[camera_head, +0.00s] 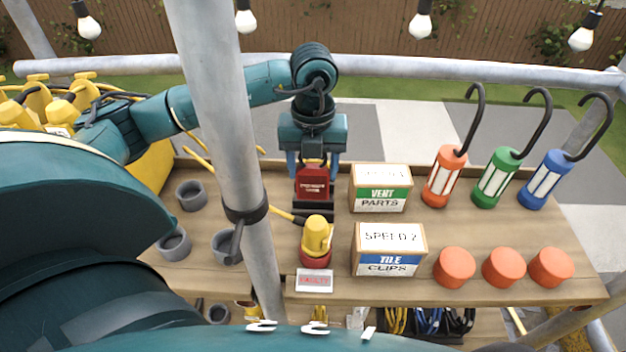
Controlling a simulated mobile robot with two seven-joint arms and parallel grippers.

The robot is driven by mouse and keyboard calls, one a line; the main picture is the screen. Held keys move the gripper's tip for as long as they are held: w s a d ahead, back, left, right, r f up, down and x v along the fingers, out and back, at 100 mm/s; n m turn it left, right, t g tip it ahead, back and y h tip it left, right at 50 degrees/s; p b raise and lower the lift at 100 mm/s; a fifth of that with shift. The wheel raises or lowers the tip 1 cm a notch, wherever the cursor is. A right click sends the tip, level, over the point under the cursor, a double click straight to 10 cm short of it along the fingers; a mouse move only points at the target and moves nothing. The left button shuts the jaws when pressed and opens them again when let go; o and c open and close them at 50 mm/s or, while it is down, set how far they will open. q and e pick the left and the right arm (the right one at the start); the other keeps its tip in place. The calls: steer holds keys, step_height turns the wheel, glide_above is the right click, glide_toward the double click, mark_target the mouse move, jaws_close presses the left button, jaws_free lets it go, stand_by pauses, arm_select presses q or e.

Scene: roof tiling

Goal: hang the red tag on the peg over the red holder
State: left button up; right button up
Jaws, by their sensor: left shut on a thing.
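My left gripper (314,162) reaches in from the left over the back of the bench, pointing down. It is shut on the red tag (314,184), which hangs upright with pale lettering between the blue fingers. A dark stand (313,211) is directly below the tag; I cannot tell whether they touch. Nearer the front edge, a yellow tool (318,233) stands in the red holder (316,260), with a white and red label (314,281) in front. I cannot make out the peg over the holder. My right gripper is not in view.
A vent parts box (381,188) and a tile clips box (389,250) stand right of the tag and holder. Further right are hooked lamps (497,178) and orange caps (503,267). A grey pole (222,120) rises at the left, near grey cups (190,195).

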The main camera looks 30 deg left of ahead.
mark_target(313, 197)
arm_select(q)
step_height(313, 197, down, 6)
steer(key=shift+r+p, duration=0.25)
steer(key=shift+p, duration=0.05)
steer(key=o, duration=1)
steer(key=shift+f, duration=0.3)
steer(key=r, duration=0.4)
steer(key=r+b, duration=0.1)
steer(key=r, duration=0.8)
steer(key=shift+w+d+r, duration=0.2)
steer(key=shift+d, duration=0.2)
